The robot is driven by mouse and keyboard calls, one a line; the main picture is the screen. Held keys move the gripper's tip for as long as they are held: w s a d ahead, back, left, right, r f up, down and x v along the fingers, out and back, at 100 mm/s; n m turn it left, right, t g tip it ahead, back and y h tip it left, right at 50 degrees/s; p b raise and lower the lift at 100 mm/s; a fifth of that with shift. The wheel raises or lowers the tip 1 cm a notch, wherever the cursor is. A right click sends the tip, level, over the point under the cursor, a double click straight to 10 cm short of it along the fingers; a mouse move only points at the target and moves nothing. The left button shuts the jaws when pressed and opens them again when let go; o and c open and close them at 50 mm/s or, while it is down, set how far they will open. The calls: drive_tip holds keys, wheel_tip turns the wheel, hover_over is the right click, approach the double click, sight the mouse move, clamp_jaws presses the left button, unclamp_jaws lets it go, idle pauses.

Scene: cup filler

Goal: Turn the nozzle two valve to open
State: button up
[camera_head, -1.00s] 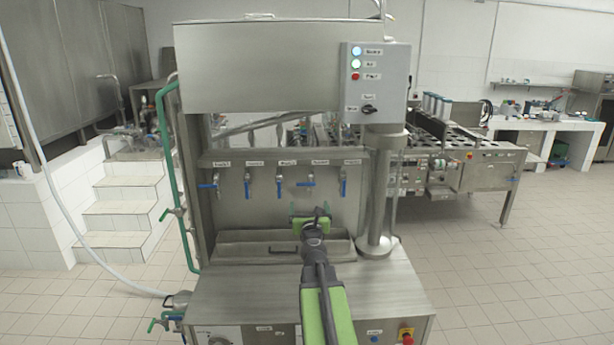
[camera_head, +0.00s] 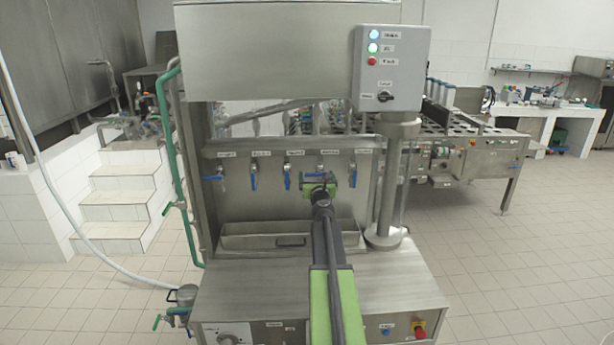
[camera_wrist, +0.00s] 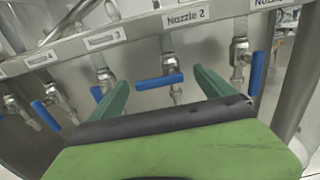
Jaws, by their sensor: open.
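The nozzle two valve has a blue lever (camera_wrist: 160,82), set crosswise, under the "Nozzle 2" label (camera_wrist: 187,17) in the wrist view.
The nozzle one lever (camera_wrist: 257,73) hangs down beside the right finger. The nozzle three lever (camera_wrist: 97,93) is close to the left finger. A steel trough (camera_head: 250,243) lies below the nozzles, and a control box (camera_head: 398,65) stands at upper right.

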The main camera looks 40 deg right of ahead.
drive_tip(key=shift+d+r, duration=0.1)
drive_tip(key=shift+d, duration=0.05)
drive_tip(key=shift+w, duration=0.1)
drive_tip(key=shift+c, duration=0.3)
drive_tip(key=shift+w, duration=0.15)
drive_tip(key=c, duration=1.3)
drive_tip(key=shift+s+d+f+n+b, duration=0.2)
drive_tip(key=shift+f+n+b, duration=0.35)
drive_tip(key=shift+n, duration=2.4)
drive_tip(key=shift+s+d+f+n+b, duration=0.15)
drive_tip(key=shift+f+n+b, duration=0.35)
drive_tip(key=shift+n, duration=2.5)
drive_tip(key=shift+s+d+f+n+b, duration=0.1)
drive_tip(key=shift+s+f+n+b, duration=0.3)
drive_tip(key=shift+n, duration=2.55)
drive_tip(key=shift+w+f, duration=0.1)
drive_tip(key=shift+f, duration=0.05)
